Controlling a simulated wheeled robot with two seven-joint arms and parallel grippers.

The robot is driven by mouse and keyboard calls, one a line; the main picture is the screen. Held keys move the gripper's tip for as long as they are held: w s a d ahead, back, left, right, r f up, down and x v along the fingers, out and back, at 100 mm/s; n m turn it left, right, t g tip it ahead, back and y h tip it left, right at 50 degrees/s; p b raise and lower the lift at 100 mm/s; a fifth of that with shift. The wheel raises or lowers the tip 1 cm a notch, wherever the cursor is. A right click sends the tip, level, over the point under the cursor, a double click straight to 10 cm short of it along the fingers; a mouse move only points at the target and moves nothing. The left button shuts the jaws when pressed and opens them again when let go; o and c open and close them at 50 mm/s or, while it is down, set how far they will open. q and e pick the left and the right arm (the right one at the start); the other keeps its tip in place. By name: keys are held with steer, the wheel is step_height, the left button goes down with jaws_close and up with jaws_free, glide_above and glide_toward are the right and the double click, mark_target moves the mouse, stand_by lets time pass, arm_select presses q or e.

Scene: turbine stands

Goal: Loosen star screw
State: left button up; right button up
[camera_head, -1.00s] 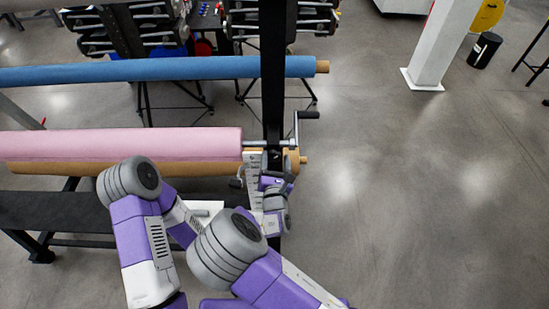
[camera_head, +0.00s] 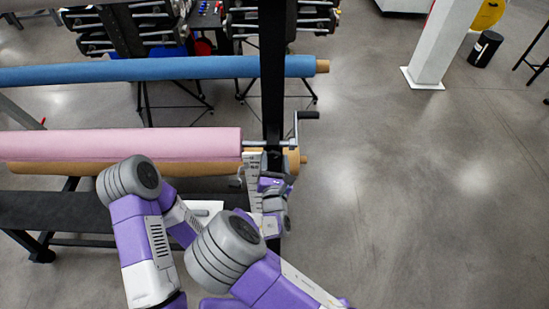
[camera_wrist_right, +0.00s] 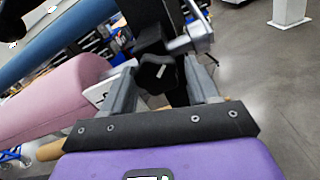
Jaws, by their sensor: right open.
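The star screw (camera_wrist_right: 160,73) is a black knob with rounded lobes, seen in the right wrist view on the dark upright of the roll stand. My right gripper (camera_wrist_right: 163,78) is open, with one grey finger on each side of the knob. I cannot tell whether the fingers touch it. In the head view my right gripper (camera_head: 274,178) is small, at the black post by the end of the pink roll, and the knob cannot be made out there. My left arm comes in from the left; its gripper is hidden.
The pink roll (camera_head: 120,143) lies above a brown roll (camera_head: 110,168), with a crank handle (camera_head: 306,116) at its right end. A blue roll (camera_head: 160,69) is farther back. The black post (camera_head: 272,80) stands close to my gripper.

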mark_target(271, 158)
steer(key=shift+o, duration=0.2)
steer(key=shift+s+a, duration=0.45)
steer(key=shift+s, duration=0.4)
steer(key=shift+o, duration=1.3)
steer(key=s, duration=0.2)
steer(key=shift+s+a, duration=0.15)
steer(key=shift+s, duration=0.15)
steer(key=shift+s+d, duration=0.25)
steer(key=shift+d, duration=0.1)
